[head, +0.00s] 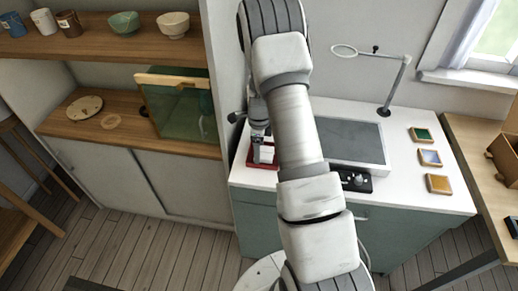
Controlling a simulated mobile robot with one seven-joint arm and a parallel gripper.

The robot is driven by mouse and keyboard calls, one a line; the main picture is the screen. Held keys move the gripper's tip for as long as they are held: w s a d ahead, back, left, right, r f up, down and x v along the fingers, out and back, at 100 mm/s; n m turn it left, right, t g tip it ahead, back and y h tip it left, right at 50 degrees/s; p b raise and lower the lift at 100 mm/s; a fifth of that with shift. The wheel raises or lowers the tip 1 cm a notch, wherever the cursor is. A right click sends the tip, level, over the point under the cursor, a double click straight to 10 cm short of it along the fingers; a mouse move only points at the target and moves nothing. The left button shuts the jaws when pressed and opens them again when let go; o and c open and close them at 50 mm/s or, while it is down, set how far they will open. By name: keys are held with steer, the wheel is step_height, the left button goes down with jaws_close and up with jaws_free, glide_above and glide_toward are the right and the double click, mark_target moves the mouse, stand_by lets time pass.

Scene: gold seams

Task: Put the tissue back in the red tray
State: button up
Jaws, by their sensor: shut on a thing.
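The red tray (249,158) sits at the left end of the white worktop, partly hidden by my arm. A small white thing, which looks like the tissue (266,154), shows at the tray, just below my gripper (259,141). My gripper points down over the tray and is shut on the tissue. The fingertips are small and partly hidden, and I cannot tell whether the tissue touches the tray floor.
A grey panel (352,141) and a black control box (356,181) lie on the worktop (407,184). A magnifier lamp (388,98) stands behind. Several small coloured square trays (438,184) line the right. A green glass case (178,112) stands on the left shelf.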

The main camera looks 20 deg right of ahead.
steer(key=shift+f, duration=0.1)
steer(key=shift+f, duration=0.15)
steer(key=o, duration=1.2)
